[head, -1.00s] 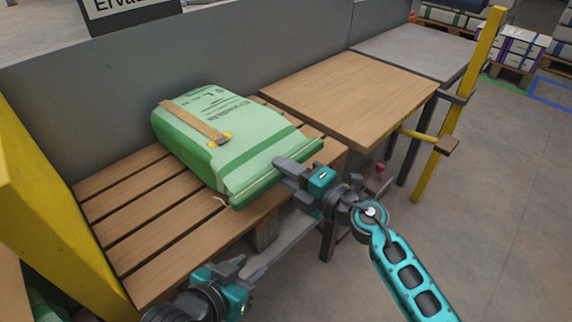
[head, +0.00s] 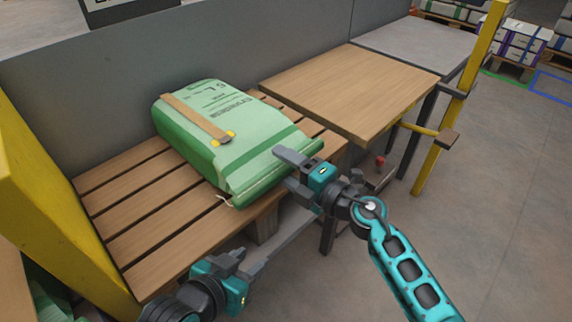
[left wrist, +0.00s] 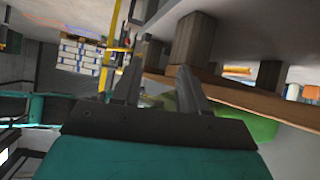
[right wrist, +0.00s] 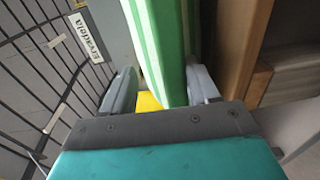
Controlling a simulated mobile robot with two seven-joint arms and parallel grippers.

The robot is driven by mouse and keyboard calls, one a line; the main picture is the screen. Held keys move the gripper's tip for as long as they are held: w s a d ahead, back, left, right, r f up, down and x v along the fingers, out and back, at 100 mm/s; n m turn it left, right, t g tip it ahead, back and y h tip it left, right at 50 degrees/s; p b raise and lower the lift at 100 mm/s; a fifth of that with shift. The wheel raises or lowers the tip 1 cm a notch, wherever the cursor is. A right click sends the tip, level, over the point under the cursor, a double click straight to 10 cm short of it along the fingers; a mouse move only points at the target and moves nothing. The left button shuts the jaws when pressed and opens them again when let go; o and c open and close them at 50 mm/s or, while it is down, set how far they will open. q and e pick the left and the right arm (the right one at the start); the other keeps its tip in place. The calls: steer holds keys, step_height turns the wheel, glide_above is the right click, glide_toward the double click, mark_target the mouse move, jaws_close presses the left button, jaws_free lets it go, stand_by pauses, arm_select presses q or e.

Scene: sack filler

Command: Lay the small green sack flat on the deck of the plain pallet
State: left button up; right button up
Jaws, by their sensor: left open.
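The green sack (head: 232,130), light green with dark green bands, lies broad side up on the slatted wooden deck (head: 150,235) of the pallet. My right gripper (head: 284,168) is at the sack's right end. In the right wrist view the sack's striped edge (right wrist: 165,45) stands between the parted fingers (right wrist: 160,88), close to the right finger and clear of the left one. My left gripper (head: 246,262) is open and empty, below and in front of the deck's near edge. Its parted fingers also show in the left wrist view (left wrist: 158,85).
A wooden tabletop (head: 350,90) stands right of the deck, with a grey table (head: 420,45) beyond. A grey wall (head: 110,100) runs behind. Yellow posts stand at the left (head: 50,200) and right (head: 460,110). Bare floor (head: 480,220) lies to the right.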

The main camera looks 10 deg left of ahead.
steer(key=shift+s+d, duration=0.2)
steer(key=shift+d, duration=0.15)
arm_select(q)
steer(key=shift+s+a+r+y+p, duration=0.15)
steer(key=shift+a+r+y+p, duration=0.3)
steer(key=shift+p, duration=1.1)
arm_select(e)
steer(key=v, duration=1.2)
arm_select(q)
steer(key=shift+r, duration=0.2)
arm_select(e)
steer(key=shift+r, duration=0.15)
